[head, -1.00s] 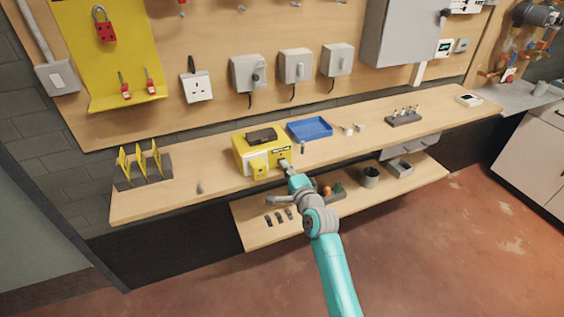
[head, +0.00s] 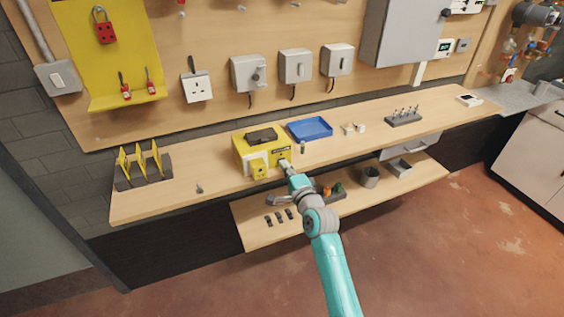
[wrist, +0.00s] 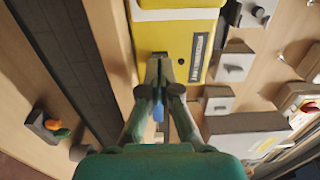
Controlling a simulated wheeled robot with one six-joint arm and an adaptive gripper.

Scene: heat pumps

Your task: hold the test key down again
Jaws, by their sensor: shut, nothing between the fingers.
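The yellow test box (head: 253,147) stands on the wooden bench with a dark item on its top and a black label on its front. A smaller yellow piece (head: 259,170) is at its front. My gripper (head: 285,165) is at the right end of the box's front face. In the wrist view the fingers (wrist: 159,72) are shut with nothing held, their tips at the face of the yellow box (wrist: 177,40), beside the label. The test key itself cannot be made out; the fingertips cover that spot, and contact cannot be told for sure.
A blue tray (head: 310,129) lies behind and right of the box. A small dark cylinder (head: 303,148) stands near my gripper. A rack with yellow cards (head: 143,170) is at the left. The lower shelf (head: 255,236) holds several small parts. The bench's left part is mostly clear.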

